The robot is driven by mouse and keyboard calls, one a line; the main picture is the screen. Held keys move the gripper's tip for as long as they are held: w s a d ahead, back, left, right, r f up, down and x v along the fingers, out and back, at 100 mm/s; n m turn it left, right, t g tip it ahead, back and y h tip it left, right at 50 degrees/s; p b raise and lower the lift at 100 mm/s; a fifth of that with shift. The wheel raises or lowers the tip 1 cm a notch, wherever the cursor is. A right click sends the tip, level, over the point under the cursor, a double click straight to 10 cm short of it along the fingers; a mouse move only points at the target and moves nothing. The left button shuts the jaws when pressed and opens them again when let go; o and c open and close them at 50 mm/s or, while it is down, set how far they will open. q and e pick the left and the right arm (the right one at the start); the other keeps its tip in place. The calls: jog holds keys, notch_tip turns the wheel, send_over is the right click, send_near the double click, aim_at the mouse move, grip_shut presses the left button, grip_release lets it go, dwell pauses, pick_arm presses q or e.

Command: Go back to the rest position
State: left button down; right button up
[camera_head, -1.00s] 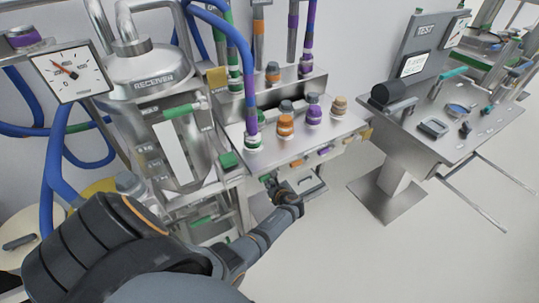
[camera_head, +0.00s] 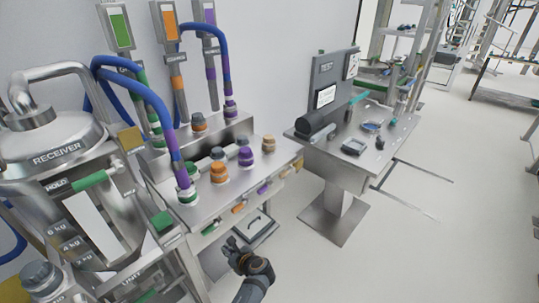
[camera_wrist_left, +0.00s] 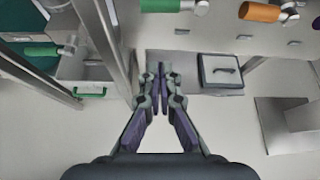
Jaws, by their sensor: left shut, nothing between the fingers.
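My left gripper (camera_head: 235,247) shows at the lower middle of the head view, in front of the metal bench and below its front edge. In the left wrist view its two fingers (camera_wrist_left: 160,80) are together, with nothing between them. It is apart from the bench and its fittings. My right gripper is in neither view.
The metal bench (camera_head: 280,158) carries green, orange and purple capped fittings and blue hoses. The receiver tank (camera_head: 60,140) stands at the left. A lidded box (camera_wrist_left: 220,70) sits below the bench. A test station (camera_head: 345,150) stands to the right. The floor (camera_head: 400,250) at lower right is clear.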

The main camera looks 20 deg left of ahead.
pick_arm(q)
jog(key=s+d+f+n+g+h, duration=0.1)
jog(key=s+d+f+n+h, duration=0.25)
jog(key=s+f, duration=0.7)
jog(key=s+d+f+n+g+h, duration=0.1)
jog(key=s+d+f+n+h, duration=0.15)
jog(key=s+f+n, duration=0.7)
jog(key=s+f+n+g+h, duration=0.1)
jog(key=s+f+n, duration=0.3)
jog(key=s, duration=0.5)
jog(key=s+a+f+n+g+h, duration=0.1)
jog(key=s+f+n+h, duration=0.2)
jog(key=s+f, duration=0.4)
jog(key=shift+s+f+n, duration=0.3)
jog(key=shift+s+n, duration=0.5)
jog(key=shift+s, duration=0.4)
